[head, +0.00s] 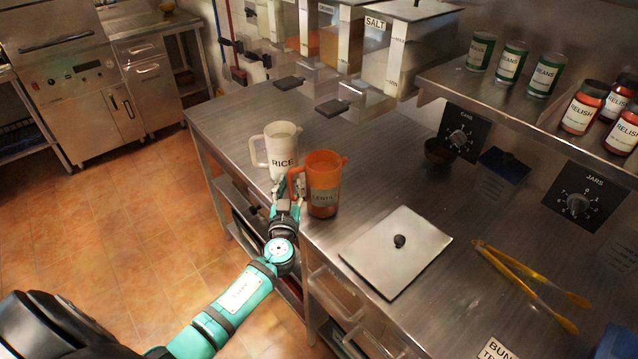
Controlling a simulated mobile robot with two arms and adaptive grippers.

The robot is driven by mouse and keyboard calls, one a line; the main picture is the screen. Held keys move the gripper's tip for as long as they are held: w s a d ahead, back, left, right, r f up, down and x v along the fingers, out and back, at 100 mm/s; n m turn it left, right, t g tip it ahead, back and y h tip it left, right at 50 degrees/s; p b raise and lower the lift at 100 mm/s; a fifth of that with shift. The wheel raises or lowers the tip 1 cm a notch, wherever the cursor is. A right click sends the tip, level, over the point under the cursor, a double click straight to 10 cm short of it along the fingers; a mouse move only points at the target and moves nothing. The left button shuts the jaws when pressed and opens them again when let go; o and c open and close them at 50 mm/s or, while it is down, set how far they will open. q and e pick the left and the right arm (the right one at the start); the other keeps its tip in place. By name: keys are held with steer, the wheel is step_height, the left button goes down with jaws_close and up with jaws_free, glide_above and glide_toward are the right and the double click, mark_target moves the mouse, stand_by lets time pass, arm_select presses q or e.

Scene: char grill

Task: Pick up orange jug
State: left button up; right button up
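The orange jug (324,172), labelled as lentils, stands upright near the front edge of the steel counter. Its handle (292,181) points left, toward the counter edge. My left gripper (287,190) is at the handle, with its fingers close around or beside it. The fingers are small and partly hidden, so I cannot tell whether they are closed on the handle. My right gripper is not in view.
A white rice jug (283,150) stands just behind and left of the orange jug. A square lid (385,262) with a black knob and yellow tongs (525,280) lie to the right. A shelf (500,92) with cans and jars overhangs the back.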

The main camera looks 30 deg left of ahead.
arm_select(q)
steer(key=shift+w+a, duration=0.25)
steer(key=shift+w, duration=0.25)
jaws_close()
steer(key=shift+r, duration=0.1)
stand_by(0.3)
